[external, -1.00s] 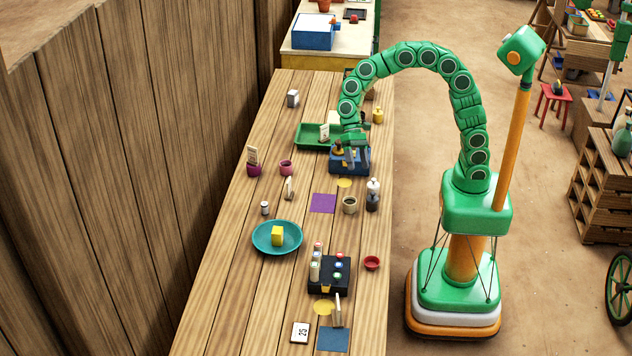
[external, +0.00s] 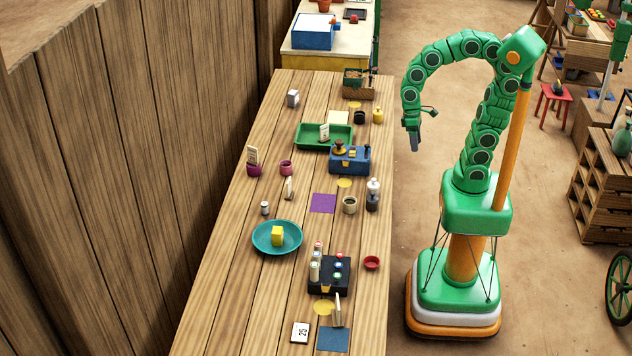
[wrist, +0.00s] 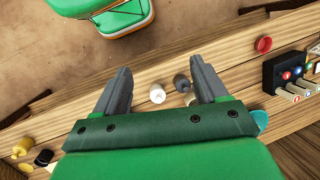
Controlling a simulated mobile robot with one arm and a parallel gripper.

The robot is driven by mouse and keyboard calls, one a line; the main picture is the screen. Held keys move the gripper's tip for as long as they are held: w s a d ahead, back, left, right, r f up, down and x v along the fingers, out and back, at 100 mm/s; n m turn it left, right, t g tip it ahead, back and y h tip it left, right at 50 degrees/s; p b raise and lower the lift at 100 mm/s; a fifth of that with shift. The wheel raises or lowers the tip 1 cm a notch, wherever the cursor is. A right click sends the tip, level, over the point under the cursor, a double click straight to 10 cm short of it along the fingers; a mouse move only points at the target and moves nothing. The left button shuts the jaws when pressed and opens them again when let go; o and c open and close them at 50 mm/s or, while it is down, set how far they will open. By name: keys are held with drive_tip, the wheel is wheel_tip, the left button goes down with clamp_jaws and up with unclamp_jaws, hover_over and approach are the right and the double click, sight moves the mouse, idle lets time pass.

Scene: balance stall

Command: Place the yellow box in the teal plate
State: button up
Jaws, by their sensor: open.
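The yellow box (external: 277,236) sits in the teal plate (external: 259,246) on the left side of the long wooden table. My gripper (external: 417,140) is off the table's right edge, up in the air and far from the plate. In the wrist view my gripper (wrist: 165,92) has its two grey fingers spread wide with nothing held between them. A small part of the teal plate (wrist: 261,119) shows behind the gripper's right side in the wrist view; the yellow box is hidden there.
A black holder with several bottles (external: 329,277) and a red bowl (external: 372,263) stand right of the plate. Beyond are a purple square (external: 323,203), a blue box (external: 350,161) and a green tray (external: 312,143). White and dark bottles (external: 373,187) stand near the right edge.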

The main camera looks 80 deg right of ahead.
drive_tip(key=s+d+f+n+h, duration=0.1)
drive_tip(key=s+d+h, duration=0.1)
drive_tip(key=s+d, duration=0.5)
drive_tip(key=shift+s+d+n+t, duration=0.2)
drive_tip(key=shift+s+n+t, duration=0.15)
drive_tip(key=shift+s, duration=0.9)
